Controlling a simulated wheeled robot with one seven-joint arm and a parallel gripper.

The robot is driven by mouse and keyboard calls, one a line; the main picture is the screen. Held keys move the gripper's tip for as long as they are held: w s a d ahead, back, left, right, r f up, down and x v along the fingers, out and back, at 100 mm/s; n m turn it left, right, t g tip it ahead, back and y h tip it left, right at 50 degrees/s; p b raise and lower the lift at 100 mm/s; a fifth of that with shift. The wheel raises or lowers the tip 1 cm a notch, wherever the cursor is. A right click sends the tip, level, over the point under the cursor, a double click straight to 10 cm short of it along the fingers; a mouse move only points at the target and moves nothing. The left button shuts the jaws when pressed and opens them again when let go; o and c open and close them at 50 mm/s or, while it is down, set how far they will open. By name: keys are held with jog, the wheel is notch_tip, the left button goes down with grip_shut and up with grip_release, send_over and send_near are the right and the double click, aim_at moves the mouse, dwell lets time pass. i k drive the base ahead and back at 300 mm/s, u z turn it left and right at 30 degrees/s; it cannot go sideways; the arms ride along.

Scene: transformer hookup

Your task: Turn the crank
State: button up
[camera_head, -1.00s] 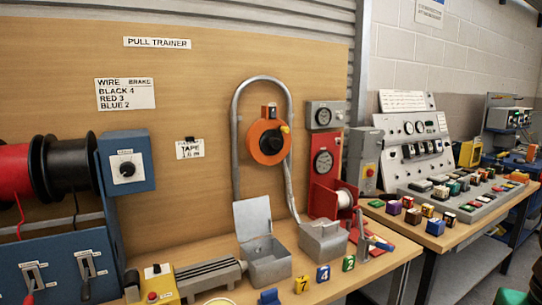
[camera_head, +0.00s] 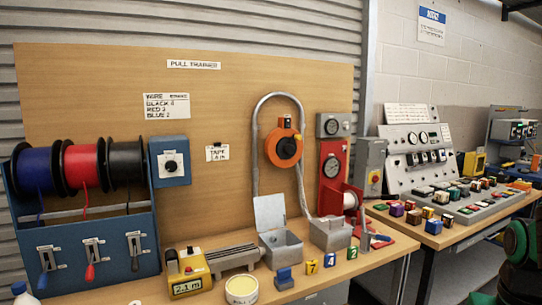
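The orange tape reel (camera_head: 284,147) hangs on the wooden panel inside a bent grey conduit (camera_head: 254,160). I cannot tell for sure which of these parts is the crank. My gripper is not in view.
Blue, red and black wire spools (camera_head: 84,167) sit in a blue rack (camera_head: 95,240) at left. A control-panel table (camera_head: 455,232) stands at right.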

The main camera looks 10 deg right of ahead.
aim_at(286, 147)
jog(key=u, duration=0.1)
jog(key=i, duration=1)
jog(key=z, duration=0.05)
